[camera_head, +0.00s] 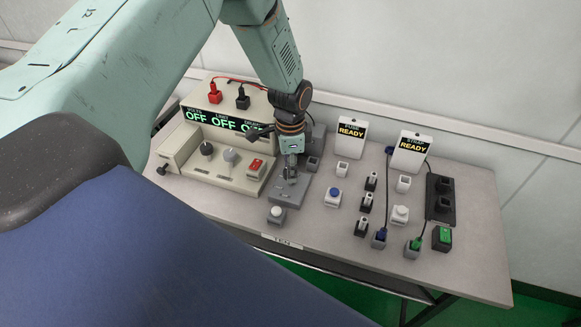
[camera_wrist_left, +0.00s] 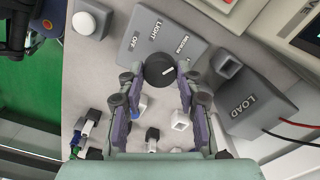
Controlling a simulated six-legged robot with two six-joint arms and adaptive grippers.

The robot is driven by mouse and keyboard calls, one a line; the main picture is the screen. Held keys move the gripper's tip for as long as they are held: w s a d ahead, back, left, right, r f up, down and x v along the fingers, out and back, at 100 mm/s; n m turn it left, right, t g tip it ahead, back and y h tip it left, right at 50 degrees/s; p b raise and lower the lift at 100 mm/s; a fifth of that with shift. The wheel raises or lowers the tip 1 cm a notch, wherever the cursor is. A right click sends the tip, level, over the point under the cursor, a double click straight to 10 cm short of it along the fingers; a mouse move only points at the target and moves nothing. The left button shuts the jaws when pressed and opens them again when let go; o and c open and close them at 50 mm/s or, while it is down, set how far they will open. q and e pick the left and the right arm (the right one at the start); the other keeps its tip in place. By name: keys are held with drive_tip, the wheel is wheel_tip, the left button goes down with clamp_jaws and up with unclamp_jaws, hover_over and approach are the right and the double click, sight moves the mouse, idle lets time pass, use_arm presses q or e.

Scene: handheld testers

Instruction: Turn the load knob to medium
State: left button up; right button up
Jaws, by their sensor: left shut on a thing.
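The load knob (camera_wrist_left: 160,68) is a round black knob with a white mark, on a grey panel (camera_wrist_left: 190,66). The panel reads OFF, LIGHT and MEDIUM. The white mark points right and slightly up in the left wrist view, below the MEDIUM word. My left gripper (camera_wrist_left: 161,76) has its two fingers on either side of the knob and is shut on it. In the head view my left gripper (camera_head: 290,172) reaches down over the grey panel (camera_head: 291,192) and hides the knob. My right gripper is not in view.
A grey box marked LOAD (camera_wrist_left: 250,108) stands beside the panel. A beige meter unit (camera_head: 225,105) showing OFF is to the left, with a red switch (camera_head: 256,167). A white button (camera_head: 276,213) is in front. Several connectors and two READY displays (camera_head: 351,137) stand right.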

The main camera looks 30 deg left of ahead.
use_arm(q)
drive_tip(key=shift+w+r, duration=0.15)
drive_tip(key=shift+r, duration=0.05)
idle(0.4)
drive_tip(key=o, duration=1.2)
drive_tip(key=shift+f, duration=0.1)
drive_tip(key=shift+c, duration=0.2)
wheel_tip(320, 180, up, 12)
